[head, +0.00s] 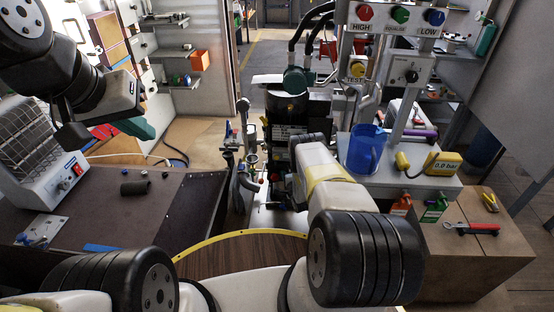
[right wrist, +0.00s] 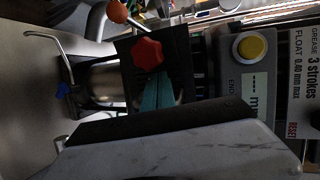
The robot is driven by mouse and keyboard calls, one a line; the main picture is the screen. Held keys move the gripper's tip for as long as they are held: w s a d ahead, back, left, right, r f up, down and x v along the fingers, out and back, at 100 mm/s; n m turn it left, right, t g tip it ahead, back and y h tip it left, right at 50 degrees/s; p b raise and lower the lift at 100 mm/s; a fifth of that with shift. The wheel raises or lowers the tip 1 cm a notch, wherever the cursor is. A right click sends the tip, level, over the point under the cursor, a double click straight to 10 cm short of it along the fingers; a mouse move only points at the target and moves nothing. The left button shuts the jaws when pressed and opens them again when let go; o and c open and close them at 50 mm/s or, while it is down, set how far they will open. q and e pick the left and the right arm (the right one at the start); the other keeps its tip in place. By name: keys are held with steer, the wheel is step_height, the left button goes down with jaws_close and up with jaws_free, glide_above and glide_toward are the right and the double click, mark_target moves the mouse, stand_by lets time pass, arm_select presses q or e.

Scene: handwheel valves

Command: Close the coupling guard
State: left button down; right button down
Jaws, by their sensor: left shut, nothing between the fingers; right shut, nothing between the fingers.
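I cannot surely pick out the coupling guard. A black machine (head: 284,125) stands upright at the centre of the head view, with a pale plate (head: 268,78) sticking out to the left near its top. In the right wrist view a dark panel (right wrist: 128,62) carries a red knob (right wrist: 147,54), with a teal part (right wrist: 161,92) beside it. My right gripper (head: 281,191) is shut and empty, low by the machine's front and partly hidden by its own wrist. My left gripper (head: 72,136) is shut and empty, raised over the left bench, far from the machine.
A dark bench (head: 150,205) fills the left. On the right, a blue jug (head: 366,148) and a yellow gauge (head: 442,163) stand on a grey top, near a wooden box with a red wrench (head: 472,228). Pipes and small valves (head: 250,160) stand just left of the machine.

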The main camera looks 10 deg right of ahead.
mark_target(280, 169)
steer(key=shift+w+a+m+h, duration=0.2)
steer(key=shift+w+m+h, duration=0.25)
steer(key=shift+w, duration=0.55)
steer(key=shift+w+a+m+h, duration=0.2)
steer(key=shift+w+m+h, duration=0.25)
steer(key=shift+w, duration=0.5)
